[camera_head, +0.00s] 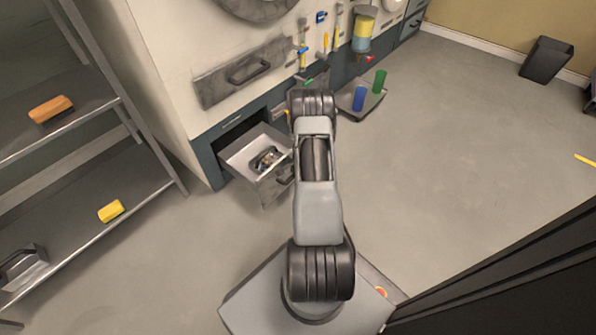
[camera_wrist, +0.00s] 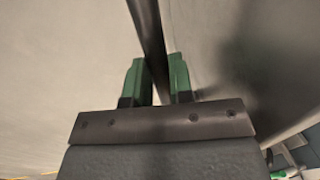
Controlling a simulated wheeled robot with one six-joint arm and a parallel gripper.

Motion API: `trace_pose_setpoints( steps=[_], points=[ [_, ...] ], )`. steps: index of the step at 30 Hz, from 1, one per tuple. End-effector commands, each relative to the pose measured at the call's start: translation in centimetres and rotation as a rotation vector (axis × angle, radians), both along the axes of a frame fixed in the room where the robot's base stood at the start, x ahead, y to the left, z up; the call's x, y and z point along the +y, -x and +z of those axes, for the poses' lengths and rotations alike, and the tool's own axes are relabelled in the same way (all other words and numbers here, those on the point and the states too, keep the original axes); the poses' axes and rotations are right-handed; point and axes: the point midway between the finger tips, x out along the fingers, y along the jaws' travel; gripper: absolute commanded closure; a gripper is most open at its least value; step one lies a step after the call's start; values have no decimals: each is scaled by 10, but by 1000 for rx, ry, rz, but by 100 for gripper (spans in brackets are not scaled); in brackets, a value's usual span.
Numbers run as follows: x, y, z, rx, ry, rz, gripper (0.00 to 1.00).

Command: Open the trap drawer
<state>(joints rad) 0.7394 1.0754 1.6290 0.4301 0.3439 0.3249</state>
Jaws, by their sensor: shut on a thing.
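A drawer (camera_head: 238,158) is pulled out of the low blue-grey cabinet at left centre in the head view. A small dark, mixed-colour object (camera_head: 267,159) lies inside it. Its grey front carries a dark handle (camera_head: 286,176), partly hidden by my arm. In the wrist view the green fingers of my gripper (camera_wrist: 157,82) are shut on a dark bar (camera_wrist: 147,30), which looks like the drawer's handle. A grey panel (camera_wrist: 235,55) is at the right of the bar. My gripper is hidden behind my arm in the head view.
A grey panel with a handle (camera_head: 248,70) is above the open drawer. A tray with a blue cup (camera_head: 360,98) and a green cup (camera_head: 380,81) is beyond my arm. A shelf rack (camera_head: 150,160) stands at left. The floor at right is largely clear.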

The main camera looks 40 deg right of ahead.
Motion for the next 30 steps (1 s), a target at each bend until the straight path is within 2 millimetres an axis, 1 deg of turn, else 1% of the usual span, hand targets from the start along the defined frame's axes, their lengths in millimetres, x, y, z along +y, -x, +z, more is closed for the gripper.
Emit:
trace_pose_setpoints(
  steps=[1,2,9,16,20,23,30],
  points=[
    [-4,-1,1,-6,10,-3,100],
    [-4,-1,1,-6,10,-3,76],
    [-1,-1,0,-4,6,1,54],
    [-1,-1,1,-2,4,1,54],
    [-1,1,11,-2,4,0,54],
    [-2,3,27,-4,5,-1,54],
    [-3,13,77,-4,6,-1,54]
  ],
)
